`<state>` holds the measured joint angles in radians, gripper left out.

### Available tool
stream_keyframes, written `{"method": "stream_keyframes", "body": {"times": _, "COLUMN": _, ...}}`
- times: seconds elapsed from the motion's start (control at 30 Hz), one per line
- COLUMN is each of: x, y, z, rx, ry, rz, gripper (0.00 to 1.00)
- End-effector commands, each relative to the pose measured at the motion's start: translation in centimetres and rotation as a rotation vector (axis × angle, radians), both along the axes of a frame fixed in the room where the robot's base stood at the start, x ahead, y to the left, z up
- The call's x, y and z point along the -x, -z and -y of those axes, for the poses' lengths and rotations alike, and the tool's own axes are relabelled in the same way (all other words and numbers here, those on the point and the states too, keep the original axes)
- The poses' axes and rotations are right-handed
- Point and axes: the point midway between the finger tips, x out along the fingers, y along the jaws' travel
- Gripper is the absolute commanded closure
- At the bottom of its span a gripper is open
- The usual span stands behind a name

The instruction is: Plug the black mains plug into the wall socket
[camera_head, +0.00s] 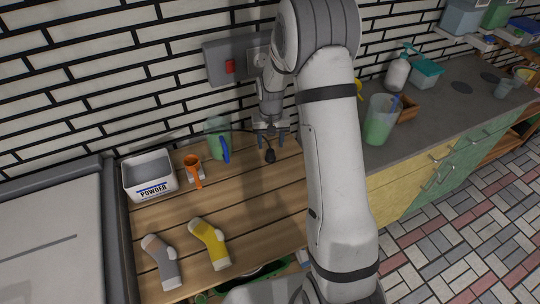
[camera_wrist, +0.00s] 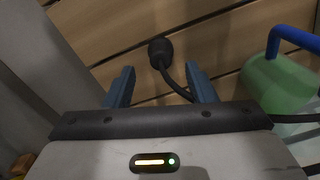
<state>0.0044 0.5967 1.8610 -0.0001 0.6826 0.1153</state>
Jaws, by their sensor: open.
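The black mains plug (camera_head: 270,155) lies on the wooden slatted worktop near the wall, with its black cable running back from it. My gripper (camera_head: 270,138) is above and just behind the plug, pointing down, open and empty. In the wrist view the plug (camera_wrist: 159,48) shows beyond and between the two blue fingertips (camera_wrist: 162,82), apart from them; its cable passes behind the right finger. The grey wall socket plate (camera_head: 218,62) with a red switch (camera_head: 229,67) is on the white brick wall above.
A green jug with a blue handle (camera_head: 217,140) stands left of my gripper, close by. Yellow (camera_head: 209,243) and grey (camera_head: 161,262) socks lie in front. The worktop's middle is clear.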

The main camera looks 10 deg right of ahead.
Motion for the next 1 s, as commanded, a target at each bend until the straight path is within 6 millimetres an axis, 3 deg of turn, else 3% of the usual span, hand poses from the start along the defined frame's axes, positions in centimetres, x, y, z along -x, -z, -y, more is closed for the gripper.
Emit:
{"method": "stream_keyframes", "body": {"times": 0.33, "x": 0.1, "y": 4.4, "z": -0.1, "rx": -0.001, "ry": -0.001, "rz": -0.005, "gripper": 0.49}}
{"method": "stream_keyframes", "body": {"times": 0.77, "x": 0.1, "y": 5.1, "z": -0.2, "rx": 0.0, "ry": -0.002, "rz": -0.001, "gripper": 0.49}}
{"method": "stream_keyframes", "body": {"times": 1.0, "x": 0.1, "y": 5.0, "z": -0.2, "rx": 0.0, "ry": -0.002, "rz": -0.001, "gripper": 0.69}}
